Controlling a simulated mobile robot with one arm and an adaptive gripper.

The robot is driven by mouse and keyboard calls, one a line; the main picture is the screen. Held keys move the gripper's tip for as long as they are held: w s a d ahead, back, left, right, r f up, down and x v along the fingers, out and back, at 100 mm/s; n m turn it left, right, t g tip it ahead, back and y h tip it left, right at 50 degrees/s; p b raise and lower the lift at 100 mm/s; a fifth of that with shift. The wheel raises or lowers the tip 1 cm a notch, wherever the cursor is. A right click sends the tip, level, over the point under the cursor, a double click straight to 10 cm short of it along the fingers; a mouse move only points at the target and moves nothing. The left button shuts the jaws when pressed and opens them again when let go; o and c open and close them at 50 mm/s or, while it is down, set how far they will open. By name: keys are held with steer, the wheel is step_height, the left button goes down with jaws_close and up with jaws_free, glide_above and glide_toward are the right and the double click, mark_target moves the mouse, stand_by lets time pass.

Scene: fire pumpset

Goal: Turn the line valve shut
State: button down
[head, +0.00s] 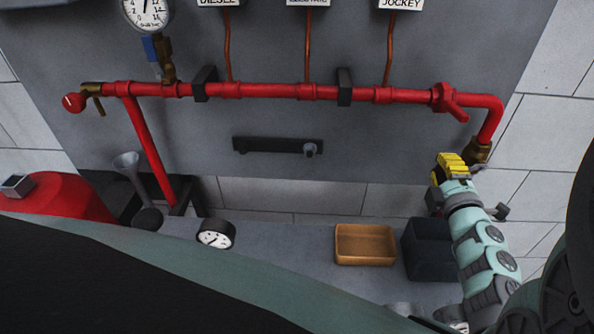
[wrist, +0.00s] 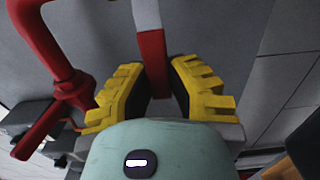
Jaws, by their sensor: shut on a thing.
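My gripper (head: 452,162) has yellow fingers and is at the right end of the red pipe, just below and left of the brass fitting (head: 478,151). In the wrist view, its fingers (wrist: 157,92) are closed on a narrow red bar (wrist: 153,62) with a pale band higher up. The bar looks like a valve lever; its grasped end is partly hidden between the fingers. A red valve with a red handle (head: 446,99) sits on the pipe above my gripper, apart from it. I cannot tell from the head view where the held bar joins the pipework.
The red pipe (head: 270,91) runs along the grey panel, with a red knob (head: 73,102) at its left end. A round gauge (head: 216,233), a wooden tray (head: 365,244) and a dark box (head: 425,248) are below. The dark box is close beside my arm.

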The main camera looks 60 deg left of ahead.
steer(key=c, duration=0.9)
jaws_free()
steer(key=shift+f, duration=0.1)
steer(key=shift+s+d, duration=0.1)
steer(key=shift+v, duration=5.95)
